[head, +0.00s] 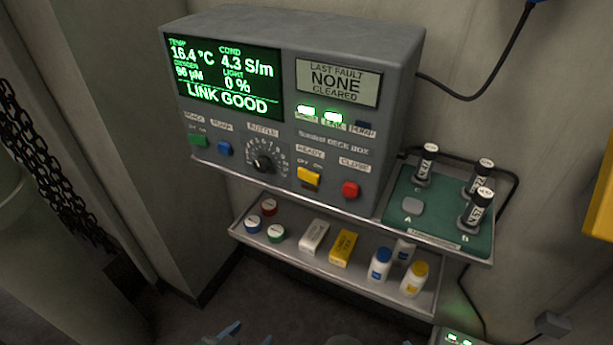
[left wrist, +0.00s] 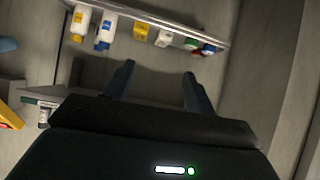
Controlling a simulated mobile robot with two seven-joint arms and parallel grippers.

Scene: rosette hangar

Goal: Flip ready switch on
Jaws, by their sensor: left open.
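The ready switch (head: 309,178) is a yellow rocker under the READY label, low on the front of the grey deck box (head: 400,75). Small OFF and ON marks are above it. I cannot tell which way it is tipped. In the head view only a bluish tip of my left gripper (head: 228,332) shows at the bottom edge, well below the box and apart from the switch. In the left wrist view the left gripper (left wrist: 159,82) is open with nothing between its fingers. The switch is not visible there. My right gripper cannot be made out.
A red close button (head: 350,190), dial (head: 263,164), blue switch (head: 225,148) and green switch (head: 197,140) are nearby. Below, a shelf (head: 290,259) holds caps, small boxes and bottles. A green tray (head: 440,233) with black vials stands right. The screen reads LINK GOOD.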

